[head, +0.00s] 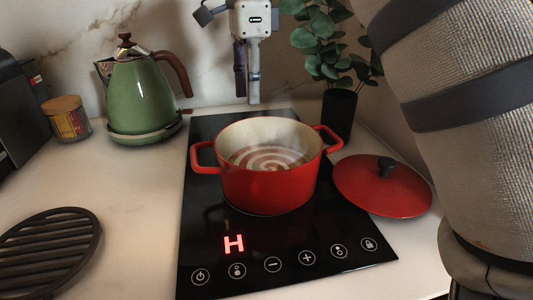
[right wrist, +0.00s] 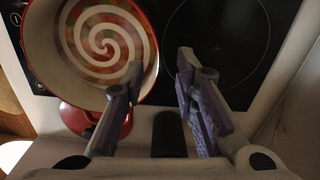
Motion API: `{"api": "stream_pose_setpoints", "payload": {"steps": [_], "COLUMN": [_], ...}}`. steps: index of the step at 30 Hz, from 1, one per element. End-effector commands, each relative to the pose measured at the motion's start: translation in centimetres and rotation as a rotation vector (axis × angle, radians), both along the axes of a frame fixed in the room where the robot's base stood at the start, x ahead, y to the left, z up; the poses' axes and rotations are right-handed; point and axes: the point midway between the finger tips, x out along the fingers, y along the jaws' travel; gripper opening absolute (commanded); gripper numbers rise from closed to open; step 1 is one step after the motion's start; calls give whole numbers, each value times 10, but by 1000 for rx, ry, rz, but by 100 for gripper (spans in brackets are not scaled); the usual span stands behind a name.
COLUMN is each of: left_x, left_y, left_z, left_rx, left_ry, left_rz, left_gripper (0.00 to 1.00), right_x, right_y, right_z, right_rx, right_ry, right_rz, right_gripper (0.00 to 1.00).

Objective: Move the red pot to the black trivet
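The red pot (head: 270,185) stands upright on the black cooktop, with a cream inside and a spiral pattern on its contents. It also shows at the upper left of the right wrist view (right wrist: 145,82). The black trivet (head: 46,247) is a round slatted rack on the counter at the lower left, with nothing on it. My right gripper (head: 247,98) points down behind the pot, above the cooktop's rear. Its fingers are apart and empty in the right wrist view (right wrist: 160,65), beside the pot and not clearly touching it. My left gripper is out of view.
The cooktop (head: 215,270) shows a lit H. A red lid (head: 372,190) lies right of the pot. A green kettle (head: 143,95) and a small jar (head: 68,122) stand at the back left. A potted plant (head: 338,112) is behind. The counter (head: 135,190) between trivet and cooktop is clear.

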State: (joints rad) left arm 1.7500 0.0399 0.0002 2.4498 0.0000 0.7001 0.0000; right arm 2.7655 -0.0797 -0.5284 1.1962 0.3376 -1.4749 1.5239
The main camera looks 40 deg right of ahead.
Motion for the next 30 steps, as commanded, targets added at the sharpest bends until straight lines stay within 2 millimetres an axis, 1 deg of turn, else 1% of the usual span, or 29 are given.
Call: {"api": "stream_pose_setpoints", "payload": {"steps": [3, 6, 11, 16, 19, 25, 26, 27, 29, 30], "left_x": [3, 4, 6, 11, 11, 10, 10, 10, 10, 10], "left_y": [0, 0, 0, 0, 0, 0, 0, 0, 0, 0], "left_z": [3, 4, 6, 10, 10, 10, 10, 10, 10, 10], "left_rx": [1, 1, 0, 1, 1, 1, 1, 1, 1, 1], "left_ry": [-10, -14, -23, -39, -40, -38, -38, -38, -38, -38], "left_rz": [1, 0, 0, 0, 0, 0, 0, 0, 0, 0], "left_gripper": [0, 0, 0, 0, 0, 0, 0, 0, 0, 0], "right_x": [-2, -2, -3, -6, -6, -6, -6, -6, -6, -6], "right_y": [0, 0, -2, -5, -5, -5, -5, -5, -5, -5], "right_z": [-27, -46, -66, -98, -109, -111, -111, -110, -110, -110], "right_rx": [2, 2, 2, 1, 1, 1, 1, 1, 1, 1], "right_ry": [4, 2, 2, 0, 0, 0, 0, 0, 0, 0], "right_rz": [-1, 0, -1, -1, -1, 0, 0, 0, 0, 0], "right_gripper": [27, 27, 27, 27, 27, 27, 22, 13, 0, 0]}}
